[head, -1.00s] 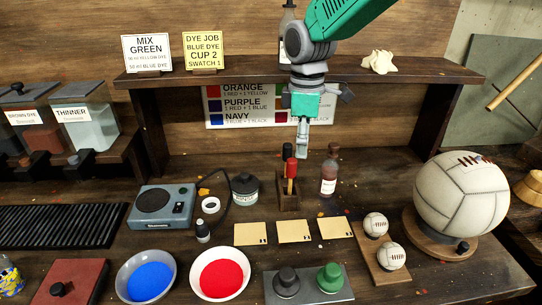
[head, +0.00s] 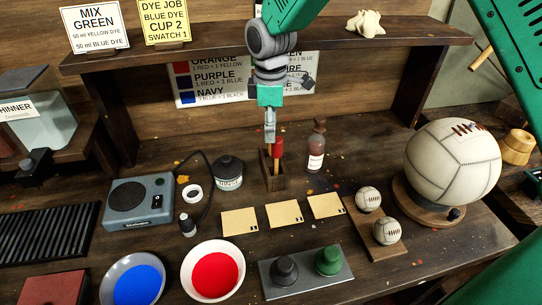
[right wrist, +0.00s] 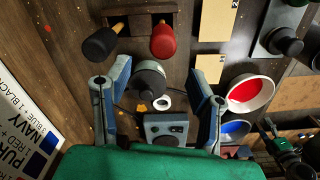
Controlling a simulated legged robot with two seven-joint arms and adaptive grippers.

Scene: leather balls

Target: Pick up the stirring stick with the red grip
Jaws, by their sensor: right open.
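The stirring stick with the red grip (head: 278,149) stands upright in a small dark wooden holder (head: 274,184) near the back of the bench. In the right wrist view its red grip (right wrist: 163,44) shows beyond the fingertips, beside a black-gripped stick (right wrist: 101,44). In the head view the black grip is hidden behind my gripper. My right gripper (head: 270,137) is open and empty, pointing down just above the holder, slightly left of the red grip. In the right wrist view both fingers (right wrist: 157,92) are spread apart, with neither grip between them.
A brown bottle (head: 317,147) stands close right of the holder, and a dark jar (head: 229,172) stands left. Swatch cards (head: 284,214) lie in front. Blue (head: 138,284) and red (head: 213,273) dye bowls are nearer. A shelf (head: 220,55) runs behind the arm.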

